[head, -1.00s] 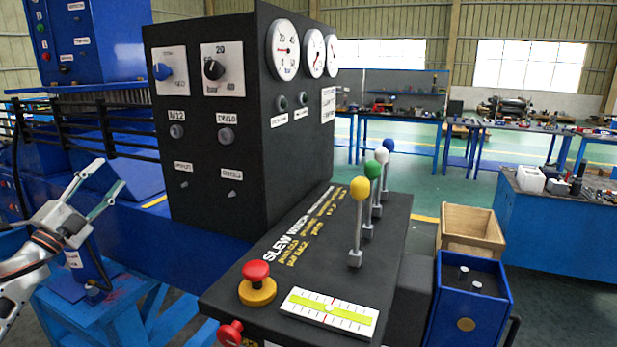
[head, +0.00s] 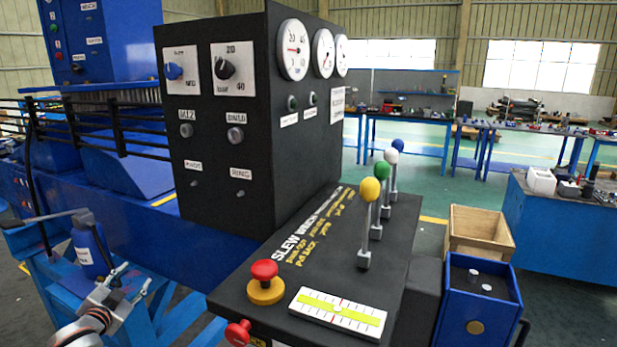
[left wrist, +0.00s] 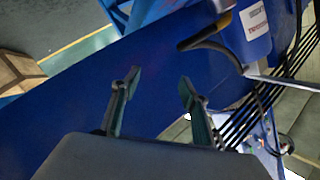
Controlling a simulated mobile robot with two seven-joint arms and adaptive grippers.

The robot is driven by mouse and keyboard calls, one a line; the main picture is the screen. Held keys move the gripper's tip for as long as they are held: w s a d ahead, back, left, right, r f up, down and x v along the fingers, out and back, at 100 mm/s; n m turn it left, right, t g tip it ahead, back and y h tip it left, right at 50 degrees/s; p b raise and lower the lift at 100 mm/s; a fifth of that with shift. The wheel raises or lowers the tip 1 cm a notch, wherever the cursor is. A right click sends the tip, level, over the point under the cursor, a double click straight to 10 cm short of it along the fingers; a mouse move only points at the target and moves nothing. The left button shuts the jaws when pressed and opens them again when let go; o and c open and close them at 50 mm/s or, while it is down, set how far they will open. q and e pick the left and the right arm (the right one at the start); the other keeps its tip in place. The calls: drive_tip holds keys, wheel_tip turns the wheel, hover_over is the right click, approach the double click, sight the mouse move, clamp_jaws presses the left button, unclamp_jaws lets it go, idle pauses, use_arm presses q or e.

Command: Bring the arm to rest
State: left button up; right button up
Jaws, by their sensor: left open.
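My left gripper (head: 132,284) is low at the left of the head view, left of the black control console and apart from it. Its two fingers are spread and empty. In the left wrist view the open fingers (left wrist: 157,92) stand apart in front of a blue beam (left wrist: 95,100), with nothing between them. My right gripper is not in view.
The black console (head: 235,290) carries a red button (head: 264,270), a level gauge (head: 338,312) and several knobbed levers (head: 369,190). A blue bottle (head: 88,250) stands behind my left gripper. A wooden crate (head: 480,225) and blue box (head: 475,310) stand at right.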

use_arm(q)
drive_tip(key=s+d+f+g+h, duration=0.3)
drive_tip(key=s+d+f, duration=1.45)
drive_tip(key=f, duration=0.25)
drive_tip(key=s+d+f+n+g, duration=0.1)
drive_tip(key=s+d+f, duration=0.1)
drive_tip(key=s, duration=0.5)
drive_tip(key=s+d+f+n, duration=0.1)
drive_tip(key=s+d+f, duration=0.1)
drive_tip(key=s+d, duration=0.3)
drive_tip(key=s+d+f+g+h, duration=0.1)
drive_tip(key=s+d+f, duration=0.2)
drive_tip(key=s, duration=0.6)
drive_tip(key=shift+d+n+g, duration=0.3)
drive_tip(key=shift+d+n, duration=0.1)
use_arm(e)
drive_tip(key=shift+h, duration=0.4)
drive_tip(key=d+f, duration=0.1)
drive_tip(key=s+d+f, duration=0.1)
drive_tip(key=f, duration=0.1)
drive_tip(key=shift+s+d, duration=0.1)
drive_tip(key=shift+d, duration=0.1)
use_arm(q)
drive_tip(key=shift+s+f, duration=0.1)
